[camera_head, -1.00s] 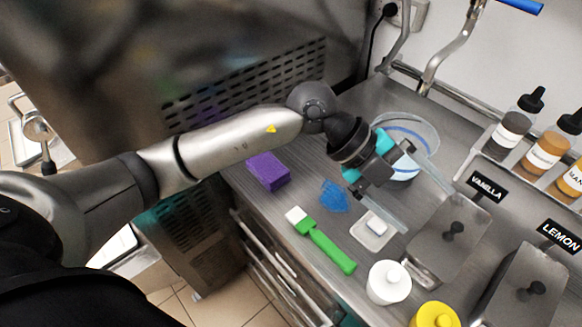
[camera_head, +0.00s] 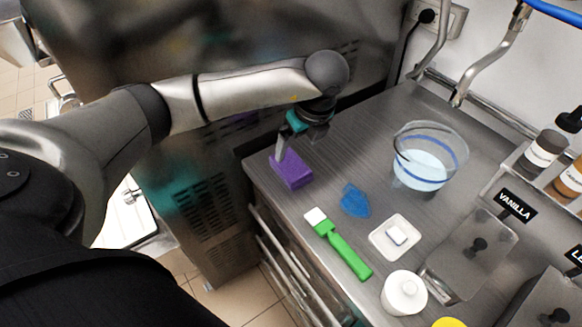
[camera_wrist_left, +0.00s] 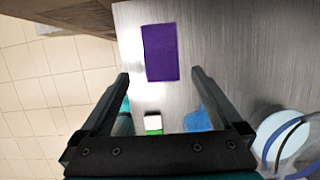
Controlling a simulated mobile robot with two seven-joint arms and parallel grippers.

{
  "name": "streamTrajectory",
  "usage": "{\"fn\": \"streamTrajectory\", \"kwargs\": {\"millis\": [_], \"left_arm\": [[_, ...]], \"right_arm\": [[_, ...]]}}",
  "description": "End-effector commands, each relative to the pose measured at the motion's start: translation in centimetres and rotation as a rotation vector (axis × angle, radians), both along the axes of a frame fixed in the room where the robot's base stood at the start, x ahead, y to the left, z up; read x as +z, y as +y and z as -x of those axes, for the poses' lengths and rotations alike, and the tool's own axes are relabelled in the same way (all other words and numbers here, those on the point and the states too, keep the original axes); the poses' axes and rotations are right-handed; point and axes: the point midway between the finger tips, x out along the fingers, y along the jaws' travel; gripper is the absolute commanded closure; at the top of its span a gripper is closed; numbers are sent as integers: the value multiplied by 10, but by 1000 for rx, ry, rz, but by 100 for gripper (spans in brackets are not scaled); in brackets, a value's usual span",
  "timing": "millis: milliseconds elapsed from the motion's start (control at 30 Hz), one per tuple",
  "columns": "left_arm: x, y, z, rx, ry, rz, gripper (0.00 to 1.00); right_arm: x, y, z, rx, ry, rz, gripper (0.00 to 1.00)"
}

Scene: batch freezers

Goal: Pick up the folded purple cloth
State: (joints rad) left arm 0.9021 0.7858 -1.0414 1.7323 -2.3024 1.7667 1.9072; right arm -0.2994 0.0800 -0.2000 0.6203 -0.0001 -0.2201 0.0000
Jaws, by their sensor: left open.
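The folded purple cloth (camera_head: 292,170) is a thick rectangular block lying on the steel counter near its left edge. In the left wrist view the cloth (camera_wrist_left: 160,52) lies ahead of the fingertips, roughly centred between them. My left gripper (camera_head: 281,150) is open and empty, above and at the far side of the cloth in the head view. In the left wrist view both fingers of my left gripper (camera_wrist_left: 160,74) are spread wide. I cannot tell from the views whether a finger touches the cloth. My right gripper is not in view.
A blue cloth (camera_head: 355,200), a green brush (camera_head: 345,252), a white dish (camera_head: 378,240) and a white jar (camera_head: 404,293) stand on the counter (camera_head: 335,140). A clear tub (camera_head: 425,172) of liquid is at the back. The counter's left edge drops off beside the purple cloth.

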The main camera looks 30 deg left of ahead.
Motion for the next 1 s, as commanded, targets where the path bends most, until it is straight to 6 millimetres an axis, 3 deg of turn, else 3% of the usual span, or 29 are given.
{"fn": "streamTrajectory", "kwargs": {"millis": [133,433,700,1000], "left_arm": [[-27,7,-3,1,2,0,0],[-49,13,-6,-2,1,2,0],[-84,23,-12,-2,2,2,0],[-90,25,-13,-4,-1,3,0]], "right_arm": [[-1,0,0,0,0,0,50],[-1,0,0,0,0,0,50],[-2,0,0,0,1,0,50],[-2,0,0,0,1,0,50]]}}
